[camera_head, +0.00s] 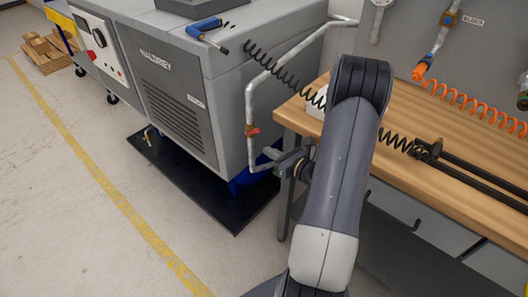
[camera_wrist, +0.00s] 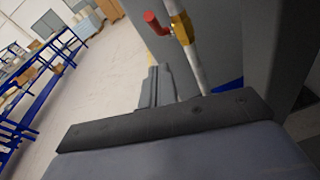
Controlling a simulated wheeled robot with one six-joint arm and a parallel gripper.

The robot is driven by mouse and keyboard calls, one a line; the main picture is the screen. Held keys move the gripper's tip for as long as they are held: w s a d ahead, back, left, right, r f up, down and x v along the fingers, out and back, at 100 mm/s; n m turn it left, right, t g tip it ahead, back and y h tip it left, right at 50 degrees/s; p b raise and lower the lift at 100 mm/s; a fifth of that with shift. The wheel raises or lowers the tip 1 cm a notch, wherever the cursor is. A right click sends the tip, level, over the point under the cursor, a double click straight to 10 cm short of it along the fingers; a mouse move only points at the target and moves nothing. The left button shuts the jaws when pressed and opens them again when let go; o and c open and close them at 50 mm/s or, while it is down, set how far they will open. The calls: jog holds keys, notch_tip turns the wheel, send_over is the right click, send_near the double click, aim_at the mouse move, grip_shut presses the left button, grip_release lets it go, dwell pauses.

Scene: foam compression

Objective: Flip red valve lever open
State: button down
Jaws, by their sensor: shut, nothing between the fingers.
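The red valve lever (camera_head: 252,131) sits on a thin grey vertical pipe (camera_head: 249,105) beside the large grey machine. In the wrist view the red lever (camera_wrist: 153,22) sticks out to the left of a brass valve body (camera_wrist: 182,28) on the pipe. My gripper (camera_head: 270,155) is below and slightly right of the lever in the head view, close to the pipe. In the wrist view my gripper (camera_wrist: 155,82) is shut and empty, with its tips below the lever and apart from it. The wrist housing hides the lower part of the wrist view.
The grey machine (camera_head: 180,110) stands on a black mat (camera_head: 190,182) at left. A wooden workbench (camera_head: 450,150) lies right of my arm. Open floor lies at left.

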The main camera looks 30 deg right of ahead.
jog(key=s+d+r, duration=0.2)
jog(key=s+r, duration=0.1)
jog(key=s, duration=0.3)
jog(key=shift+r, duration=0.15)
